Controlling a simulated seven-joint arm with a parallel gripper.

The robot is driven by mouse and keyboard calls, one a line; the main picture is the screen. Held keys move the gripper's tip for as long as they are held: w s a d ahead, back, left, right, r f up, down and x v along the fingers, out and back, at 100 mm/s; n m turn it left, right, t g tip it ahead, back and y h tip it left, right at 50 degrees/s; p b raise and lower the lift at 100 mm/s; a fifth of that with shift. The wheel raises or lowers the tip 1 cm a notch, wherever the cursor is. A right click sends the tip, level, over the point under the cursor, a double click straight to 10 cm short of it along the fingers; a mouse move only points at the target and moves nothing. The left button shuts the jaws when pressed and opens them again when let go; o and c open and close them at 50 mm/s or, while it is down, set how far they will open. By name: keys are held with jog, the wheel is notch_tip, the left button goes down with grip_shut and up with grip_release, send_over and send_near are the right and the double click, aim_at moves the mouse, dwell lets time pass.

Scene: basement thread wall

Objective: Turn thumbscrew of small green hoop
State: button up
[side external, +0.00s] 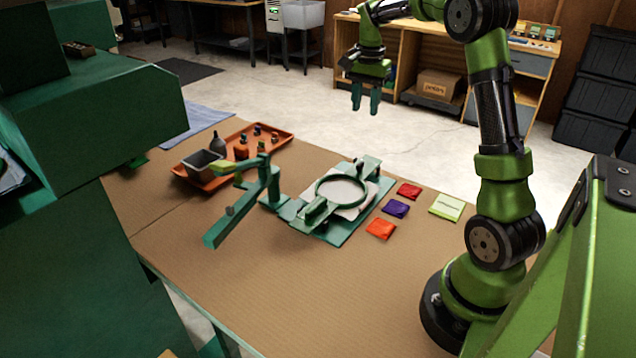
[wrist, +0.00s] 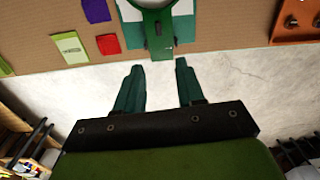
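The small green hoop (side external: 317,191) is a dark green ring on a green base plate (side external: 342,236) with white cloth (side external: 356,206) under it, at the middle of the table. In the wrist view the hoop (wrist: 134,4) is cut off by the top edge, and a green bracket (wrist: 158,36) projects from it toward my gripper. A thumbscrew cannot be made out for certain. My gripper (side external: 366,99) points down in the air, beyond the table's far edge and above the hoop's level. Its two green fingers (wrist: 157,78) are apart with nothing between them.
An orange tray (side external: 283,146) with spools, a dark bin (side external: 203,163) and a bottle stands left of the hoop. A green clamp arm (side external: 238,212) rises between. Red, purple and orange packets (side external: 397,208) and a pale green packet (side external: 447,207) lie right. The table front is clear.

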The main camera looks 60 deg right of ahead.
aim_at(360, 163)
jog(key=shift+m, duration=0.4)
jog(key=f, duration=1.6)
jog(key=shift+a, duration=0.2)
grip_shut()
